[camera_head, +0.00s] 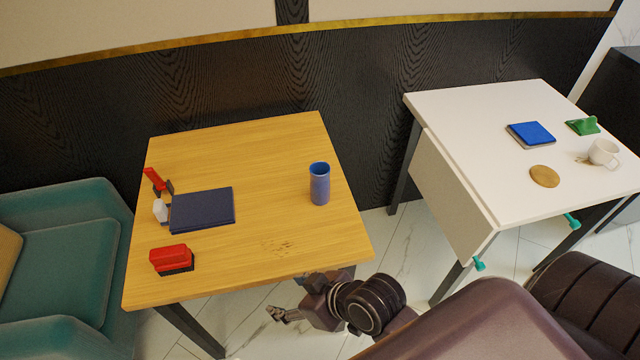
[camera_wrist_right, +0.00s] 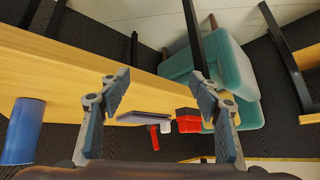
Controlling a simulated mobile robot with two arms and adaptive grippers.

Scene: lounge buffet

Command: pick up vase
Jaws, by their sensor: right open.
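The vase, a blue cylinder (camera_head: 320,186) with an open top, stands upright on the right part of the wooden table (camera_head: 270,150). In the right wrist view the vase (camera_wrist_right: 22,132) shows at the left edge, partly cut off, outside the space between the fingers. My right gripper (camera_head: 284,314) is low, beyond the table's front edge and apart from the vase. In the right wrist view the right gripper (camera_wrist_right: 158,88) has its two fingers spread with nothing held between them. My left gripper does not show.
A dark book (camera_head: 202,210), a red stapler-like thing (camera_head: 172,257) and another red item (camera_head: 154,180) lie on the table's left part. A white table (camera_head: 470,120) stands to the right, with a mug (camera_head: 603,152). A teal armchair (camera_head: 60,240) is at left. The wood around the vase is clear.

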